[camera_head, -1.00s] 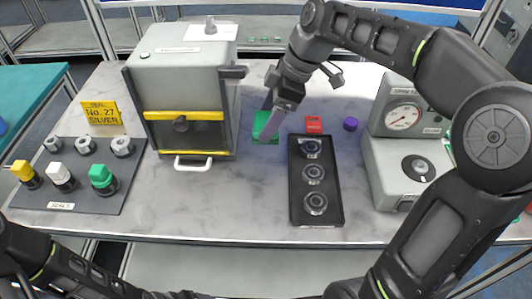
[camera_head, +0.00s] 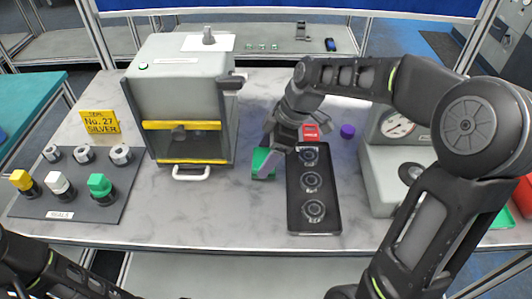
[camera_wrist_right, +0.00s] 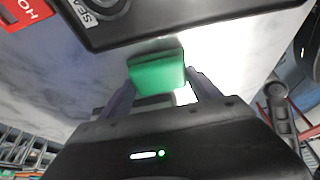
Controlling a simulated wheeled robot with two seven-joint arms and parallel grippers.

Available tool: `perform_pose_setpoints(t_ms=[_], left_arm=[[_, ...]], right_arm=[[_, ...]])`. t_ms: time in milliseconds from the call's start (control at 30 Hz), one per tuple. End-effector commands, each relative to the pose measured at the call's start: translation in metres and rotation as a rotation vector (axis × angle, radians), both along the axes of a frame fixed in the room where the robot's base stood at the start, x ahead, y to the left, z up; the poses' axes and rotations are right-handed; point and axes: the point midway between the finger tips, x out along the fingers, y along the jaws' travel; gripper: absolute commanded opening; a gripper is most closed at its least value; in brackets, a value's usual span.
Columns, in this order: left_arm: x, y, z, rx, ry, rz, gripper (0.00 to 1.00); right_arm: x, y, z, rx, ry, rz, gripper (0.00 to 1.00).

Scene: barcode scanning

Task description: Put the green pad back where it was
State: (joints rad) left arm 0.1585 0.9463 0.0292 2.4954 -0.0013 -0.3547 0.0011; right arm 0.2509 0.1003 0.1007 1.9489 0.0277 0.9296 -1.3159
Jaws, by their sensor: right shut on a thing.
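The green pad (camera_head: 263,165) is a small green block in the head view, between the grey cabinet and the black tray, close to the tray's left side. My right gripper (camera_head: 266,157) reaches down to it from the upper right and is shut on it. In the right wrist view, the green pad (camera_wrist_right: 157,76) sits between the two dark fingers, in front of the black tray's edge. I cannot tell whether the pad touches the table. My left gripper is out of view; only part of the left arm shows at lower left.
The black tray (camera_head: 293,216) holds several round dark pieces. A red block (camera_head: 310,132) and a purple cap (camera_head: 347,131) stand behind it. The grey cabinet (camera_head: 180,72) is left, the gauge device (camera_head: 382,190) right. The seals mat (camera_head: 100,211) lies at far left. The front middle of the table is clear.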

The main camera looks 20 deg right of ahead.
Motion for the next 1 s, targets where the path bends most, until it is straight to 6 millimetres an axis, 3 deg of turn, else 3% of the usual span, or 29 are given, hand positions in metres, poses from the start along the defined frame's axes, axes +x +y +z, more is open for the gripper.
perform_pose_setpoints(t_ms=[400,433,667,1000], left_arm=[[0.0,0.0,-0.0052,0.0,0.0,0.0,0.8],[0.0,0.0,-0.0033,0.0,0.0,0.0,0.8],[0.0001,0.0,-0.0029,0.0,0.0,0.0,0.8],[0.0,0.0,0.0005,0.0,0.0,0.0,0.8]], right_arm=[[0.0003,-0.0001,-0.0071,0.0,-0.002,0.001,0.34],[0.0002,0.0,-0.0052,0.0,-0.002,0.001,0.74],[0.0002,0.0,-0.0048,-0.001,-0.001,0.001,0.93],[0.0002,-0.0001,-0.0014,0.0,-0.002,0.001,0.94]])
